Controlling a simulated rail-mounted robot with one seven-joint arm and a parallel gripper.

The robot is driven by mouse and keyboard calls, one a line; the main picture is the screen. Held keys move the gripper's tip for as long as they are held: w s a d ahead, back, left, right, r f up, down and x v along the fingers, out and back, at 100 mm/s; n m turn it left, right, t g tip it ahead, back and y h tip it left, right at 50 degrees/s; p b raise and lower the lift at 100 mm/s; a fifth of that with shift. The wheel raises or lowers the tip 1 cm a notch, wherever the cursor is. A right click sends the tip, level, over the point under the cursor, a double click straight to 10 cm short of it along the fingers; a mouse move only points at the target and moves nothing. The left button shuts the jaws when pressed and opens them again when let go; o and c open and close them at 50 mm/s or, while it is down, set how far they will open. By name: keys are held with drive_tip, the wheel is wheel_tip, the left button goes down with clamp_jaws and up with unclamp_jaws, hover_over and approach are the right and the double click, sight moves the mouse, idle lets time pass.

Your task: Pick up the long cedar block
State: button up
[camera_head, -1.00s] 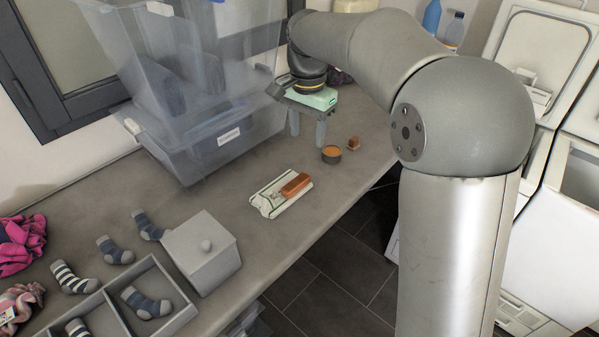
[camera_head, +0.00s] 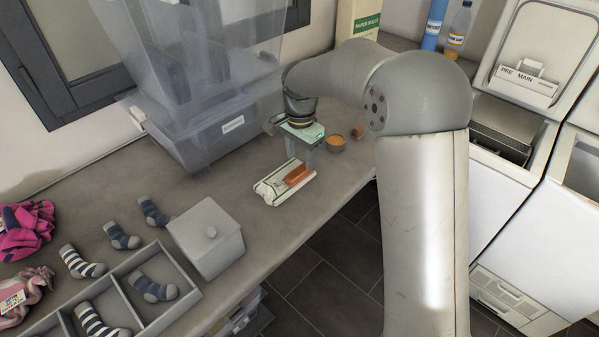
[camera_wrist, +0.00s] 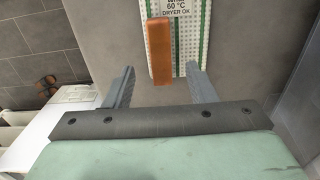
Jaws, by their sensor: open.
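The long cedar block (camera_head: 297,174) is an orange-brown bar lying on a white and green packet (camera_head: 271,190) on the counter. It also shows in the wrist view (camera_wrist: 160,50), at the top middle, with one end past the packet's edge. My gripper (camera_head: 302,164) is open, its fingers pointing down near the block's far end. In the wrist view the fingertips (camera_wrist: 159,72) stand apart on either side of the block's line, with nothing between them but the block's near end. I cannot tell how high the fingers are above the counter.
A small round tin with orange contents (camera_head: 336,144) and a short brown block (camera_head: 357,132) stand right of my gripper. A clear lidded bin (camera_head: 215,140) is behind left.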

sight(299, 170)
drive_tip(key=shift+a+f+p, duration=0.1)
drive_tip(key=shift+f+p, duration=0.45)
drive_tip(key=shift+f, duration=1.85)
drive_tip(key=c, duration=1.1)
drive_tip(key=shift+o, duration=0.2)
